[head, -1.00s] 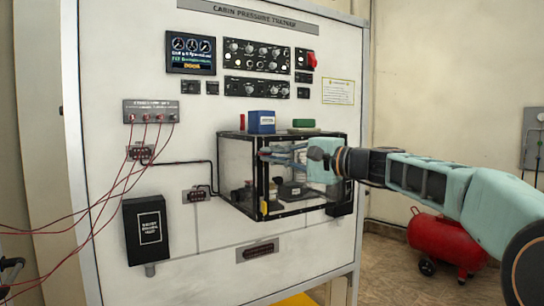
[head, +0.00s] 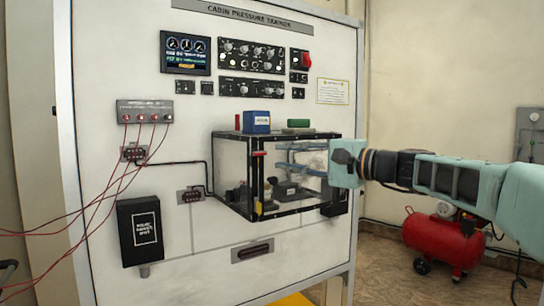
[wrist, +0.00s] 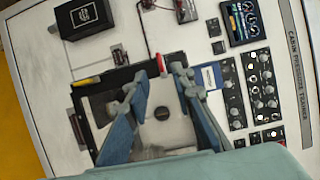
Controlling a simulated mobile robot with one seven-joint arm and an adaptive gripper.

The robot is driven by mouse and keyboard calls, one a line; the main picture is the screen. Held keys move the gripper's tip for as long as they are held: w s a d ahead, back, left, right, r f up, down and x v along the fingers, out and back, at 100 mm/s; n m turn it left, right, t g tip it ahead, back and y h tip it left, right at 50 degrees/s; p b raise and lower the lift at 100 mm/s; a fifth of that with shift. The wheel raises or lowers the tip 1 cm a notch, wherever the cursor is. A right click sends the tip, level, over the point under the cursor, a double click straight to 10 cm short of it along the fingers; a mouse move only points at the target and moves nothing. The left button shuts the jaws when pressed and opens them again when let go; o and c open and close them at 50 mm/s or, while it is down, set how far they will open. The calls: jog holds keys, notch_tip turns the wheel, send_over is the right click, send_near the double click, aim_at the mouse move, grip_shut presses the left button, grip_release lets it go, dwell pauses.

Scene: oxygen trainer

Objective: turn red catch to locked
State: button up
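The red catch (head: 259,153) lies roughly horizontal at the top of the near front corner of the clear, black-framed chamber (head: 258,182). In the wrist view the catch (wrist: 161,63) shows between and just beyond the fingertips. My gripper (head: 282,155) is just to the right of the catch, with its blue fingers apart and a gap to the catch in the head view. It is open and empty in the wrist view (wrist: 159,74). I cannot read any locked marking.
A blue box (head: 257,122), a green block (head: 299,124) and a red cylinder (head: 237,122) stand on the chamber. Red cables (head: 110,190) hang at the left. A red compressor (head: 440,240) stands on the floor at right.

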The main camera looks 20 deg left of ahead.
jog(key=v, duration=0.6)
